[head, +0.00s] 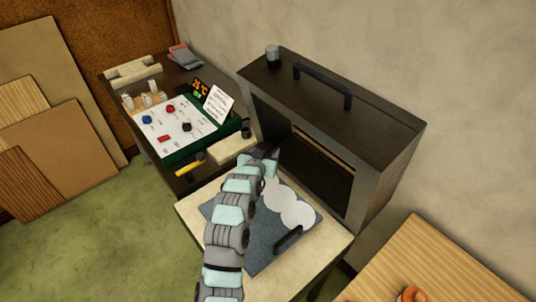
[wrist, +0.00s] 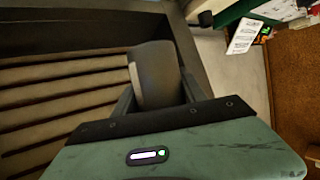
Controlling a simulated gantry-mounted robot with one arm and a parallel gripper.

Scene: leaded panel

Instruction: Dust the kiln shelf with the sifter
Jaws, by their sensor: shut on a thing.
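The kiln shelf (head: 225,217) is a blue-grey slab lying on a pale table in the head view. Several overlapping round white patches (head: 283,205) lie along its far right side. The rest of its visible surface is bare blue-grey, and my arm hides part of it. My gripper (head: 265,153) is beyond the shelf's far end, by the left side of the kiln opening. In the wrist view it is shut on a dark grey rounded thing (wrist: 155,75), which appears to be the sifter. Its lower part is hidden by my gripper.
The dark kiln (head: 385,150) stands open behind the table (head: 325,248), with a handle on top. A black handle (head: 288,240) lies on the shelf's near right part. A bench with a control panel (head: 178,128) stands left. A wooden table (head: 430,270) is at lower right.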

